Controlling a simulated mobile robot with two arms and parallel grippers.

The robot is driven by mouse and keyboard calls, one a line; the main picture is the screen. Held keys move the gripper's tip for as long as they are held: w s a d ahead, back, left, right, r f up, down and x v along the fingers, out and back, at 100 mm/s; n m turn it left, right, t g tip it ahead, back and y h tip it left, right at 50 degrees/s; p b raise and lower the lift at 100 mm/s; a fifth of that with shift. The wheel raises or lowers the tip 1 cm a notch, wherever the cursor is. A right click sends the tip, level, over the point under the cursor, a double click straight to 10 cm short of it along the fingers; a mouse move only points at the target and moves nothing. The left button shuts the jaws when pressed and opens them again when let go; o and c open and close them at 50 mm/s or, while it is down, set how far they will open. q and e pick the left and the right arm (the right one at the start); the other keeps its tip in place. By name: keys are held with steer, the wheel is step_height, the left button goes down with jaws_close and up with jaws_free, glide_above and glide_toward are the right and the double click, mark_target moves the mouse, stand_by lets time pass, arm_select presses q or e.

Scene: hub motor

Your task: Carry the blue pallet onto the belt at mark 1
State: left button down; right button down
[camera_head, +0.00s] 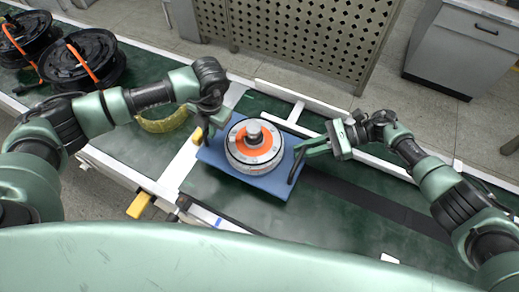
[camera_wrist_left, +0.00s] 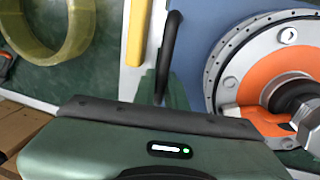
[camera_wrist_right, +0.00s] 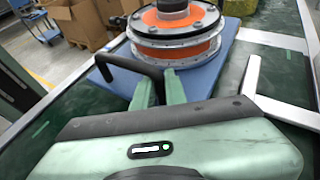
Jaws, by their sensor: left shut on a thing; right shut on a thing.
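The blue pallet (camera_head: 270,188) is over the green belt (camera_head: 220,195) in the middle of the head view. A round silver and orange hub motor (camera_head: 253,150) stands upright on it. My left gripper (camera_head: 208,124) is shut on the pallet's left black handle, which shows in the left wrist view (camera_wrist_left: 169,48). My right gripper (camera_head: 302,150) is shut on the right black handle, which shows in the right wrist view (camera_wrist_right: 130,63). I cannot tell whether the pallet touches the belt. No mark 1 is readable.
A yellow ring (camera_head: 163,122) lies on the green surface to the left. Black reels (camera_head: 82,58) with orange straps stand at the far left. White rails (camera_head: 296,112) lie beside the belt. A perforated metal panel (camera_head: 300,35) and a grey cabinet (camera_head: 465,45) stand behind.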

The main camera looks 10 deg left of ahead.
arm_select(q)
steer(key=shift+w, duration=0.15)
arm_select(e)
steer(key=shift+w+a, duration=0.1)
steer(key=shift+a, duration=0.05)
